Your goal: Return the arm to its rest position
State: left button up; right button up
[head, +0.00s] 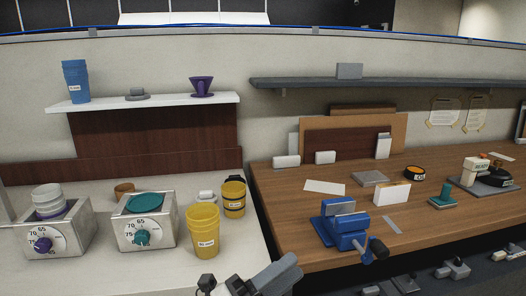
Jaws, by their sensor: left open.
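My left gripper (222,287) shows at the bottom edge of the head view, left of the picture's middle. It is open, and I see nothing held in it. Part of my arm (278,277) shows beside it, to the right. The gripper is in front of the pale counter, below the yellow cups (203,232) in the picture. Most of the arm is cut off by the lower edge. My right gripper does not show.
Two dial boxes, one with a purple knob (44,245) and one with a teal knob (142,237), stand on the pale counter (105,272). A blue vise (342,228) stands at the front of the wooden bench (292,238). A white shelf (150,102) hangs above the counter.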

pick_arm(q)
jog(key=a+f+n+t+y, duration=0.6)
jog(key=a+f+n+y, duration=0.3)
jog(key=n, duration=0.7)
jog(key=s+a+f+n+g+y, duration=0.3)
jog(key=s+f+n, duration=0.3)
jog(key=f, duration=0.3)
jog(key=s+a+f+n+g+y, duration=0.3)
jog(key=s+a+f+n+y, duration=0.2)
jog(key=s+a+f+n, duration=0.1)
notch_tip(320, 180, down, 4)
jog(key=shift+s+r+n+g, duration=0.1)
jog(key=shift+s+n+g, duration=0.2)
jog(key=shift+s+n, duration=0.5)
